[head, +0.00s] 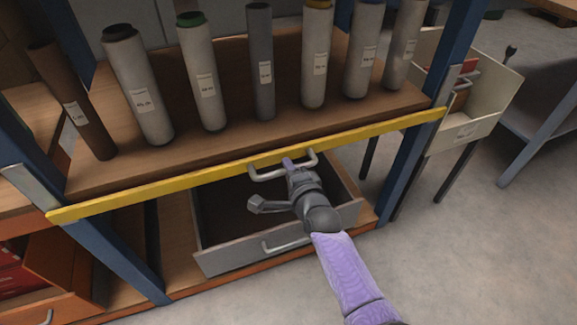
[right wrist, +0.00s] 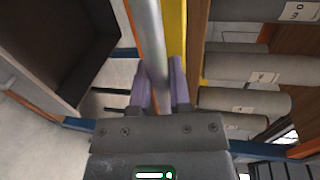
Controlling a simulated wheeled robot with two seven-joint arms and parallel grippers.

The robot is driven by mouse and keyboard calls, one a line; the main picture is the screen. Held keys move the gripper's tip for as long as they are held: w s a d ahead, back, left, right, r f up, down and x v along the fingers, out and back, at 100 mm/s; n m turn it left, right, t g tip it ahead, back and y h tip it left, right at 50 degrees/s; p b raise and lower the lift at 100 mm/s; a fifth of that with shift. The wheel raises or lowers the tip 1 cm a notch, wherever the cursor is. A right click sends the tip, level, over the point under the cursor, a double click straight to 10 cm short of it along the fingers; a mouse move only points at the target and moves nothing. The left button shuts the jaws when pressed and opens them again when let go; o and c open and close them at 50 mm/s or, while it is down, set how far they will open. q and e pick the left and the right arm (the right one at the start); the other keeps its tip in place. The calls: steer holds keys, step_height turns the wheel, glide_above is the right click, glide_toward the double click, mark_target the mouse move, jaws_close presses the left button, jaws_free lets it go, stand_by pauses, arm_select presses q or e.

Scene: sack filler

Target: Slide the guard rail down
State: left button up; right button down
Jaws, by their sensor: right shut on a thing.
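The guard rail is a yellow bar (head: 180,178) that runs across the front of the shelf unit, between two blue posts. It sits at about the height of the shelf with the rolls. A light grey handle (head: 268,174) is fixed at its middle. My right gripper (head: 290,165) is at this handle. In the right wrist view the purple fingers (right wrist: 160,92) are on either side of the grey handle bar (right wrist: 149,45), shut on it, with the yellow rail (right wrist: 174,45) right beside it. My left gripper is not in view.
Several labelled rolls (head: 264,65) stand on the wooden shelf (head: 225,148) behind the rail. Below the rail is an open, grey drawer (head: 225,262) with its own handle (head: 285,244). A cream bin (head: 475,125) stands at the right.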

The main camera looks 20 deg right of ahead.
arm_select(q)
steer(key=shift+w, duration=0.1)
arm_select(e)
steer(key=shift+s+f, duration=0.1)
steer(key=shift+f, duration=0.25)
steer(key=c, duration=0.6)
jaws_free()
steer(key=shift+s+r, duration=0.1)
steer(key=shift+r, duration=0.15)
arm_select(q)
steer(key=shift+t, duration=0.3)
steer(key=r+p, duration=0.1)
steer(key=p, duration=0.1)
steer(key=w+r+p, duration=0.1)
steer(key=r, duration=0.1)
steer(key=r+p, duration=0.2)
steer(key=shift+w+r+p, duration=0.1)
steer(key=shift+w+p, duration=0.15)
steer(key=shift+p, duration=0.1)
arm_select(e)
steer(key=s+r, duration=0.1)
steer(key=s, duration=0.8)
steer(key=shift+s+d+r, duration=0.15)
steer(key=shift+s+r, duration=0.05)
steer(key=shift+r, duration=0.1)
